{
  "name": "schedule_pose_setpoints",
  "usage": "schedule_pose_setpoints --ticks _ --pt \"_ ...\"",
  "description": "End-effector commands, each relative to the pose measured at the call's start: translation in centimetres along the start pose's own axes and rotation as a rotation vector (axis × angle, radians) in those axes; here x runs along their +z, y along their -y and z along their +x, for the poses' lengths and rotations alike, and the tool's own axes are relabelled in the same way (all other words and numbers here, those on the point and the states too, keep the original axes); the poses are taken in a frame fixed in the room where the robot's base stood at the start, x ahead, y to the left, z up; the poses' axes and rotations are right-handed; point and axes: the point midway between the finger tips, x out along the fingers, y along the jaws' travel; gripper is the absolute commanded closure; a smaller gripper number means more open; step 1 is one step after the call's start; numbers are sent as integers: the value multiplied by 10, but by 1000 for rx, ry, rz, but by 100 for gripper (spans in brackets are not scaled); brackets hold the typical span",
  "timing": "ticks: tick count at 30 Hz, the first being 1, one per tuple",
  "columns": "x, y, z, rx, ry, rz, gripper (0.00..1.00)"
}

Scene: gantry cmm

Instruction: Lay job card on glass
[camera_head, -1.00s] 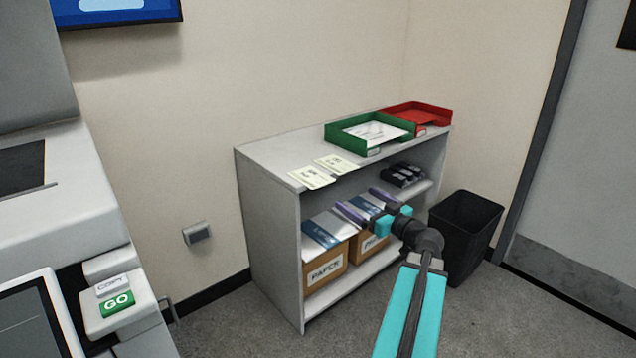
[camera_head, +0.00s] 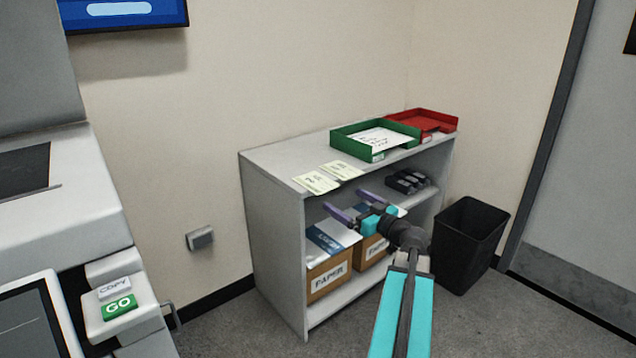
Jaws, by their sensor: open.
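Two pale cards with small print lie side by side on the shelf unit's top near its front edge, a left card (camera_head: 316,182) and a right card (camera_head: 341,170). The print is too small to tell which is the job card. My gripper (camera_head: 350,204) has purple fingers spread apart with nothing between them. It is in front of the shelf unit, near the cards in the picture and apart from them. The copier (camera_head: 70,210) stands at the left. Its glass is not clearly visible; a dark panel (camera_head: 22,170) shows on its top.
The grey shelf unit (camera_head: 270,158) carries a green tray (camera_head: 345,140) with paper and a red tray (camera_head: 440,118). Paper boxes (camera_head: 328,282) sit below. A black bin (camera_head: 468,245) stands right. COPY and GO buttons (camera_head: 118,298) are on the copier.

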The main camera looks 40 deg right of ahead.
Motion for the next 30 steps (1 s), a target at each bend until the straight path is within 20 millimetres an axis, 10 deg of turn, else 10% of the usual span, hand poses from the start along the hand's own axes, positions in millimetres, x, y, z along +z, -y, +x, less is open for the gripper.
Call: schedule_pose_setpoints --ticks 9,30 --pt "0 -1 43 -2 0 0 0" --pt "0 -1 63 -2 0 0 0"
